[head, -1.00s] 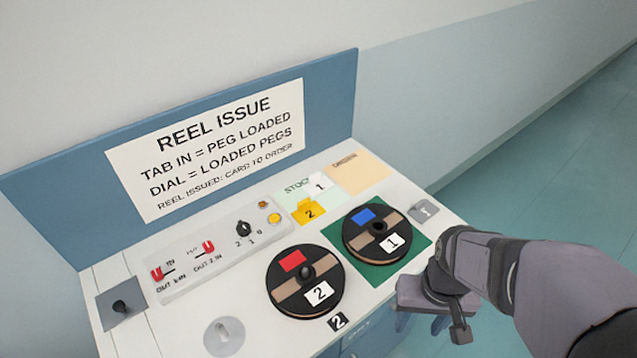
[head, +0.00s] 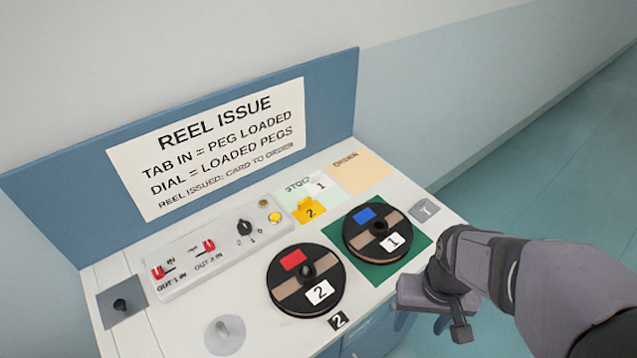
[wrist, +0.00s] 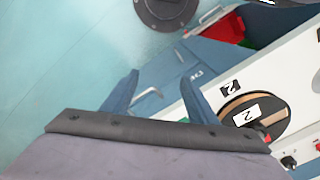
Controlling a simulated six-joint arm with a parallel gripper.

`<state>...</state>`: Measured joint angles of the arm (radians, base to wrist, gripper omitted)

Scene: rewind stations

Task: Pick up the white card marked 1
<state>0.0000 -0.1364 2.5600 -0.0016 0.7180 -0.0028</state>
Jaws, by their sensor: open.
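The white card marked 1 (head: 320,185) is at the back of the desk, on the pale green STOCK patch (head: 298,188), next to a yellow card marked 2 (head: 310,211). My gripper (wrist: 160,88) is open and empty in the wrist view, its two blue fingers apart over the floor and the desk's front edge. In the head view my gripper is at the right front of the desk, well away from the white card, with its fingers mostly hidden. The white card is not visible in the wrist view.
A reel labelled 1 (head: 362,236) sits on a green square; a reel labelled 2 (head: 285,291) sits to its left. The orange ORDER patch (head: 367,174) is bare. A switch panel (head: 195,272) stands at left.

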